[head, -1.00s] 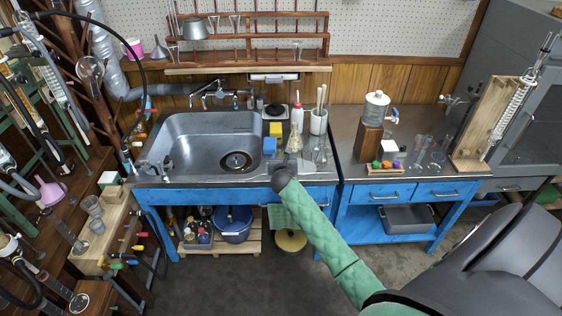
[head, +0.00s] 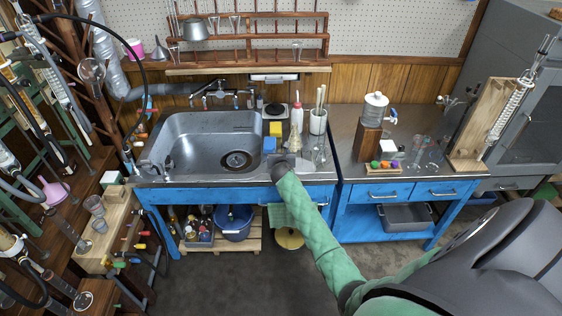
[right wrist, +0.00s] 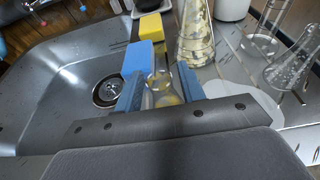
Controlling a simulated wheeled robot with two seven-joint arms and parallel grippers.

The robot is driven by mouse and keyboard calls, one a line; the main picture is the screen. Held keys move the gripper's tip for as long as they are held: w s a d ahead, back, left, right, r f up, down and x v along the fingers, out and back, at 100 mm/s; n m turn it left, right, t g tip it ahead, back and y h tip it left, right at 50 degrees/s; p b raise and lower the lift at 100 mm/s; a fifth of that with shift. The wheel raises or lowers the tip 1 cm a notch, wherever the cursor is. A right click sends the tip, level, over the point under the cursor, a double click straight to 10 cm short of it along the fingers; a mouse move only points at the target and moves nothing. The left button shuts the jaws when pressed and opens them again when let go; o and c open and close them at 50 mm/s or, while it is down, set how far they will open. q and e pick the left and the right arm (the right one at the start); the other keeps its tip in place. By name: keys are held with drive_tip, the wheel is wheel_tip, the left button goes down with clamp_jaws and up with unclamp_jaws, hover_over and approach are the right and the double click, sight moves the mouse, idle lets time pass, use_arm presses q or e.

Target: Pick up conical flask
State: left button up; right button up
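In the right wrist view, my right gripper (right wrist: 161,80) has its two blue fingers apart, one on each side of a small clear glass flask (right wrist: 163,92) with yellowish tint low down. Whether the fingers touch the glass cannot be told. The gripper plate hides the flask's lower part. In the head view my right wrist covers this spot at the counter's front edge, right of the sink. A taller conical flask (right wrist: 195,38) with pale yellow pieces stands just beyond; it also shows in the head view (head: 295,140). My left gripper is not in view.
A blue sponge (right wrist: 138,58) and a yellow sponge (right wrist: 151,26) lie close to the left finger. The sink basin (right wrist: 50,105) opens to the left. Clear conical flasks (right wrist: 290,66) stand to the right. A white bottle (head: 297,118) and a tool pot (head: 318,121) stand behind.

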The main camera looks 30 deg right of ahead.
drive_tip(key=c, duration=0.7)
drive_tip(key=shift+c, duration=0.2)
drive_tip(key=shift+r, duration=0.1)
